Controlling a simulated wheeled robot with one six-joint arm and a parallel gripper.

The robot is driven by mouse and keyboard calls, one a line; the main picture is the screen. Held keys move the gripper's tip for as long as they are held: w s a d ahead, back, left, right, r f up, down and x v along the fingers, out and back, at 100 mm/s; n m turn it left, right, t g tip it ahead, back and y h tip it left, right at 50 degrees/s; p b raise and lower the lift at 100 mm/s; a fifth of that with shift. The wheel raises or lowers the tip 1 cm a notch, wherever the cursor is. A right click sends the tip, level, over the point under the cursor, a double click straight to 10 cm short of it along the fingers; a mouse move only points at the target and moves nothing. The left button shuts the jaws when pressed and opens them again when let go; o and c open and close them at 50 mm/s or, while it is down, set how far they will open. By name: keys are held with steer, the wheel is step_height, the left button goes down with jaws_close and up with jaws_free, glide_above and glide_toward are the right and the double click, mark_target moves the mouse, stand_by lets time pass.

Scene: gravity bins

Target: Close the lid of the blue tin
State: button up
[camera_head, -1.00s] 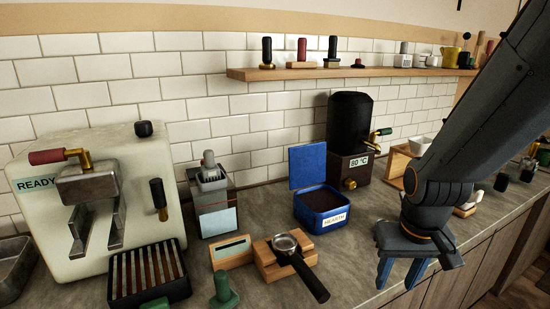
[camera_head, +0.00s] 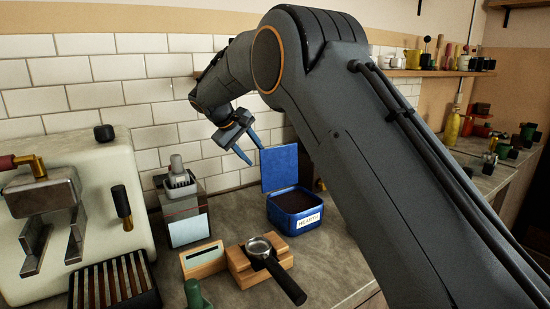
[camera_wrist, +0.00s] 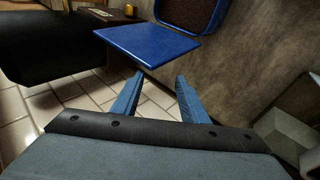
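The blue tin (camera_head: 292,222) stands on the counter with a "HEARTH" label on its front and dark contents inside. Its blue lid (camera_head: 279,167) stands upright, open, at the tin's back edge. My gripper (camera_head: 248,150) is above and behind the lid, near its upper left edge, pointing down and right. Its two blue fingers are spread apart with nothing between them. In the wrist view, the lid (camera_wrist: 147,44) lies just ahead of the open fingertips (camera_wrist: 157,76), and part of the tin's opening (camera_wrist: 190,12) shows beyond it. I cannot tell whether a finger touches the lid.
The grinder-like box (camera_head: 184,212) stands left of the tin. A portafilter (camera_head: 262,251) rests on a wooden stand in front. The tiled wall (camera_head: 130,72) is close behind my gripper. My arm hides the counter right of the tin.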

mark_target(271, 160)
steer(key=shift+w+d+f+m+g+h+p, duration=0.15)
steer(key=shift+w+d+f+h+p, duration=0.25)
steer(key=shift+w+d+f+p, duration=0.4)
steer(key=shift+w+d+f+m+g+h+p, duration=0.1)
steer(key=shift+w+d+f+h+p, duration=0.45)
steer(key=shift+d, duration=0.6)
steer(key=shift+w+d+f+m+g+h+p, duration=0.15)
steer(key=shift+w+d+f+h+p, duration=0.15)
steer(key=shift+w+d+f, duration=0.45)
steer(key=shift+s+d, duration=0.15)
steer(key=shift+d, duration=0.05)
jaws_close()
